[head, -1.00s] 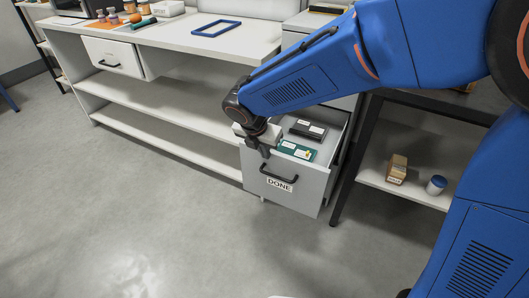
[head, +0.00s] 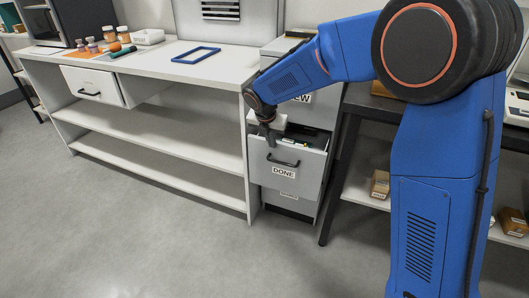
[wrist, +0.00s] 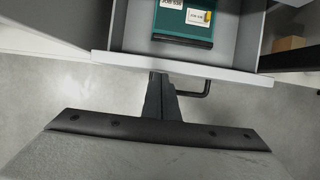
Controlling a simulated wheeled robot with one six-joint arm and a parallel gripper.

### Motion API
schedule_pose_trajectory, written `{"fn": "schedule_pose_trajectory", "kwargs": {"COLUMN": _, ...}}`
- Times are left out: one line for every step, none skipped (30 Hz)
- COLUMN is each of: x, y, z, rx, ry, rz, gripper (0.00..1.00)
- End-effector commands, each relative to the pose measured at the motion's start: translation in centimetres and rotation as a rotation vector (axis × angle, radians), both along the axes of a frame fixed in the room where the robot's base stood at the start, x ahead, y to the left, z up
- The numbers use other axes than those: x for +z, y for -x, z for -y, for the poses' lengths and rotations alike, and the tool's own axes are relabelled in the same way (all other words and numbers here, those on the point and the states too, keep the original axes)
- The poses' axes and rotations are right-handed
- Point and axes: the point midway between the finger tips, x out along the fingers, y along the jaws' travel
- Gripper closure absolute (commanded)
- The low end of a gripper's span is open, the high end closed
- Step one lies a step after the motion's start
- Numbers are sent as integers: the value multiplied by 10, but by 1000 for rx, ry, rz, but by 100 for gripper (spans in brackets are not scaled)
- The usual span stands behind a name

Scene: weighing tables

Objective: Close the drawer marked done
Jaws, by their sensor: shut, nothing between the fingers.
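The drawer marked done (head: 312,168) is partly open in the cabinet right of the long bench. Its front has a black bar handle (head: 283,161) and a DONE label; the handle also shows in the wrist view (wrist: 206,88). A teal box (wrist: 183,22) with labels lies inside the drawer. My gripper (head: 270,140) is at the drawer's front, left of the handle's middle. In the wrist view, my shut fingers (wrist: 157,80) reach the outer side of the drawer front near its top edge, beside the handle. I cannot tell whether they touch it.
Another drawer (head: 88,85) stands slightly open in the bench at left. The bench top holds a blue frame (head: 196,55), small bottles and a white tray. A dark-framed shelf with boxes (head: 380,185) stands right of the cabinet. The floor in front is clear.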

Motion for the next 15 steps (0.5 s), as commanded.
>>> {"fn": "schedule_pose_trajectory", "kwargs": {"x": 0, "y": -9, "z": 3, "rx": -3, "ry": 0, "rz": 0, "gripper": 100}}
{"fn": "schedule_pose_trajectory", "kwargs": {"x": 0, "y": -13, "z": 5, "rx": -2, "ry": -1, "rz": 0, "gripper": 100}}
{"fn": "schedule_pose_trajectory", "kwargs": {"x": 0, "y": -18, "z": 7, "rx": -2, "ry": -1, "rz": 0, "gripper": 100}}
{"fn": "schedule_pose_trajectory", "kwargs": {"x": 0, "y": -22, "z": 8, "rx": -2, "ry": 0, "rz": 0, "gripper": 100}}
{"fn": "schedule_pose_trajectory", "kwargs": {"x": 0, "y": -25, "z": 9, "rx": -2, "ry": 0, "rz": 0, "gripper": 100}}
{"fn": "schedule_pose_trajectory", "kwargs": {"x": 0, "y": -29, "z": 10, "rx": -1, "ry": 1, "rz": 0, "gripper": 100}}
{"fn": "schedule_pose_trajectory", "kwargs": {"x": 0, "y": -31, "z": 11, "rx": 0, "ry": 0, "rz": 1, "gripper": 100}}
{"fn": "schedule_pose_trajectory", "kwargs": {"x": 0, "y": -33, "z": 12, "rx": 0, "ry": 0, "rz": 1, "gripper": 100}}
{"fn": "schedule_pose_trajectory", "kwargs": {"x": 0, "y": -35, "z": 13, "rx": 0, "ry": 0, "rz": 1, "gripper": 100}}
{"fn": "schedule_pose_trajectory", "kwargs": {"x": 0, "y": -37, "z": 13, "rx": 0, "ry": 0, "rz": 1, "gripper": 100}}
{"fn": "schedule_pose_trajectory", "kwargs": {"x": 0, "y": -38, "z": 14, "rx": -1, "ry": 0, "rz": 1, "gripper": 100}}
{"fn": "schedule_pose_trajectory", "kwargs": {"x": 0, "y": -39, "z": 14, "rx": -1, "ry": 0, "rz": 0, "gripper": 100}}
{"fn": "schedule_pose_trajectory", "kwargs": {"x": 0, "y": -40, "z": 15, "rx": -1, "ry": 0, "rz": 0, "gripper": 100}}
{"fn": "schedule_pose_trajectory", "kwargs": {"x": 0, "y": -40, "z": 15, "rx": -1, "ry": 0, "rz": 0, "gripper": 100}}
{"fn": "schedule_pose_trajectory", "kwargs": {"x": 0, "y": -40, "z": 15, "rx": 0, "ry": 0, "rz": 0, "gripper": 100}}
